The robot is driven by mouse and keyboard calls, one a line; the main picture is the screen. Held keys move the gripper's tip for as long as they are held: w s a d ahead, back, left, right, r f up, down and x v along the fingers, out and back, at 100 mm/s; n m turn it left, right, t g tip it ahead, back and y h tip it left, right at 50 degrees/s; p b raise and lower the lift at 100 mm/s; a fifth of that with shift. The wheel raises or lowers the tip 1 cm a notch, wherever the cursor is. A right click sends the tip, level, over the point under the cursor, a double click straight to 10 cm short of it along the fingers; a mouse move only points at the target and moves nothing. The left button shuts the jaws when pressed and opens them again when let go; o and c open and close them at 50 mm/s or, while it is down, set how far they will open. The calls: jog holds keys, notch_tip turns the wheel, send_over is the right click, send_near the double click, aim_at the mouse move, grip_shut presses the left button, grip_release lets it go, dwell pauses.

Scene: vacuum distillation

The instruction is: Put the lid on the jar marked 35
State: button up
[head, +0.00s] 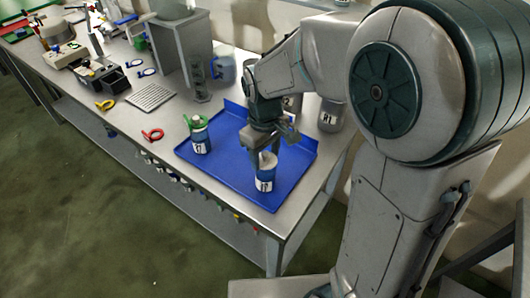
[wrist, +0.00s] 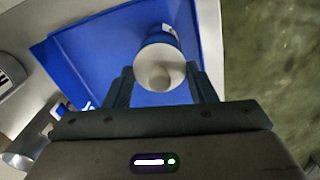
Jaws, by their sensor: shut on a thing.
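A blue jar (head: 265,180) with a white label stands upright near the front right of the blue tray (head: 236,119); its number is too small to read surely. My gripper (head: 269,150) points down right above it. In the wrist view, the white round lid (wrist: 160,68) sits between my two fingertips, and my gripper is shut on it. The blue jar (wrist: 163,31) shows just beyond the lid. I cannot tell whether the lid rests fully on the rim.
A grey jar marked 21 or similar (head: 330,115) stands behind the tray. Red ring-handled tool (head: 153,135) and a slotted metal plate (head: 151,96) lie left. The tray's middle is clear.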

jog(key=shift+f, duration=0.2)
dwell(0.4)
jog(key=o, duration=1.5)
jog(key=shift+r, duration=0.15)
jog(key=shift+r+p, duration=2.55)
jog(key=shift+r, duration=0.85)
